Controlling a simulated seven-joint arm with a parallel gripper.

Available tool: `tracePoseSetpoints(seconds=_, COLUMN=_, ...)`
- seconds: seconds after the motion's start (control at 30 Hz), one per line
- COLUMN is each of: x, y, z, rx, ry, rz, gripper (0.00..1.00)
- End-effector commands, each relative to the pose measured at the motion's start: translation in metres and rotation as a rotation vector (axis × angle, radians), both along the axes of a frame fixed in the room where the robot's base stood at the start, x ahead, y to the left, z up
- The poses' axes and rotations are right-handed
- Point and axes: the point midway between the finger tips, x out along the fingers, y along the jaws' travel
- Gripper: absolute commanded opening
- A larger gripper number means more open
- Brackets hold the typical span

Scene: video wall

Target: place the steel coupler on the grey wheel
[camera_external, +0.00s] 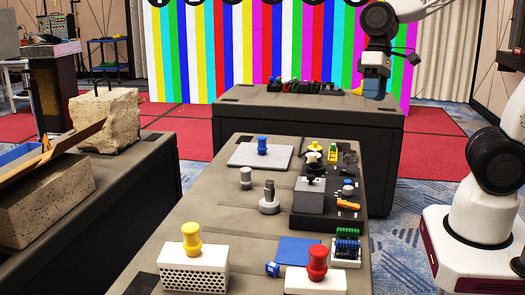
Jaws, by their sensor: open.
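A small grey metal cylinder (246,178), which looks like the steel coupler, stands upright on the near table, left of the middle. To its right and nearer the camera is a grey round piece (269,206) with an upright metal post on it; it may be the grey wheel. The two stand apart. I cannot be sure which name belongs to which piece. My gripper (375,92) is high at the back right, pointing down, far from both pieces. It is open; its fingers are small in this view, and I see nothing held.
The near table holds a blue peg on a pale plate (243,160), a yellow peg on a perforated white box (190,277), a red peg (317,262) on a white block, and a cluttered dark tray (335,222). Table left of the grey pieces is clear.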

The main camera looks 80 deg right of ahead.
Motion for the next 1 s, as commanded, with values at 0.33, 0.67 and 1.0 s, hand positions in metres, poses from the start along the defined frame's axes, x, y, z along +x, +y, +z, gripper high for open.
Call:
tracePoseSetpoints(seconds=0.33, x=-0.051, y=-0.012, z=0.038, rx=-0.246, ry=-0.188, rz=0.250, gripper=0.55)
tracePoseSetpoints(seconds=0.67, x=-0.068, y=-0.019, z=0.050, rx=-0.343, ry=-0.255, rz=0.338, gripper=0.55)
tracePoseSetpoints(seconds=1.0, x=-0.068, y=-0.019, z=0.050, rx=-0.344, ry=-0.255, rz=0.339, gripper=0.55)
